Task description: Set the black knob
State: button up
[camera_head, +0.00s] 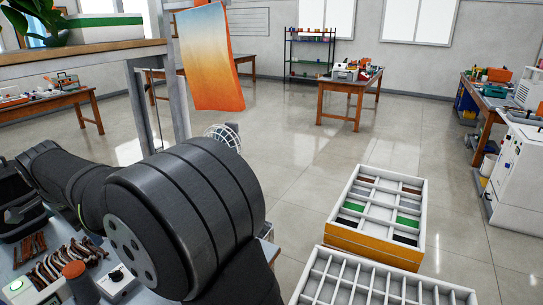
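A small white box (117,284) sits at the lower left on my work surface. A small dark part (116,275) on its top may be the black knob, but it is too small to tell how it is turned. My large dark arm fills the lower middle of the view, close to the right of this box. My gripper is not visible; I cannot see its fingers or whether it holds anything.
Eyeglass frames (60,262) lie in a row at the lower left, beside a cylinder with a reddish-brown top (75,270) and a white device with a green button (16,285). Divided trays (378,258) stand at the right. An orange cloth (211,60) hangs above.

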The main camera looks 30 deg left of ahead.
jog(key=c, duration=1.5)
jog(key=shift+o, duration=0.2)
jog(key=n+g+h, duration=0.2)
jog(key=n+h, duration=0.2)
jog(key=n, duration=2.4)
send_over(117, 272)
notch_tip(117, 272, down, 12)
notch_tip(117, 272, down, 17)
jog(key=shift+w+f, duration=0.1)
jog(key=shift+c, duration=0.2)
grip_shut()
